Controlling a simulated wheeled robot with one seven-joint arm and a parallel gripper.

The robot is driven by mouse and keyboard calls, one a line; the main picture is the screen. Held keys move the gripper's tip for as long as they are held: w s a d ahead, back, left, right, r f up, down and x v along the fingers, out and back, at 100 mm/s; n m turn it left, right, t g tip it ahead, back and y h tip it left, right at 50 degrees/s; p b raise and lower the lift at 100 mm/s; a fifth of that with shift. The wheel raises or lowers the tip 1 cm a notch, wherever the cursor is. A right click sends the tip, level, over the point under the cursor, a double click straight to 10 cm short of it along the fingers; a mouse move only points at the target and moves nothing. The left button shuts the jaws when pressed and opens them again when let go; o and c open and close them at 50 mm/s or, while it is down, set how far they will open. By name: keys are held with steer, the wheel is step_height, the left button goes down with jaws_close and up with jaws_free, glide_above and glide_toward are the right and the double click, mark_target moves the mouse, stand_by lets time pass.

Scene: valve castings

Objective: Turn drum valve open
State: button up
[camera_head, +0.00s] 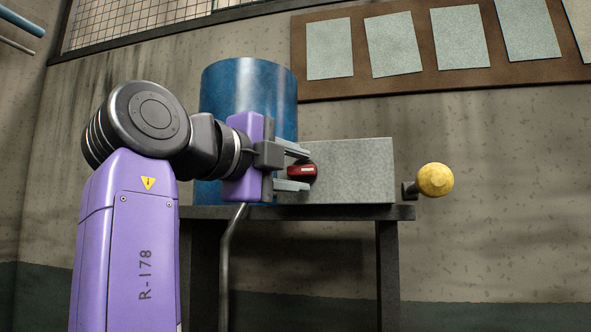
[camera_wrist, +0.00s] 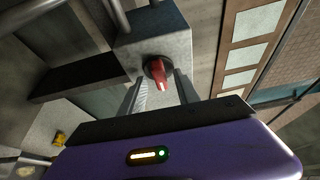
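A red valve handle (camera_head: 303,171) with a pale mark on a dark round base sits on the side of a grey block (camera_head: 355,168). In the wrist view the red handle (camera_wrist: 158,72) shows at the block's face, its pale mark toward the bottom of the picture. My gripper (camera_head: 308,170) is open, one finger above the handle and one below it in the head view. In the wrist view my gripper (camera_wrist: 161,78) has a finger on each side of the handle, with gaps visible. A blue drum (camera_head: 250,85) stands behind my gripper.
The block rests on a dark stand (camera_head: 345,212). A yellow ball-shaped knob (camera_head: 435,180) on a dark stem is just right of the stand. A brown board with grey panels (camera_head: 460,37) hangs on the wall behind. The wall area at the right is clear.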

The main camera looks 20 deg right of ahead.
steer(key=b+v, duration=0.2)
steer(key=v, duration=0.6)
steer(key=shift+w, duration=0.15)
stand_by(0.4)
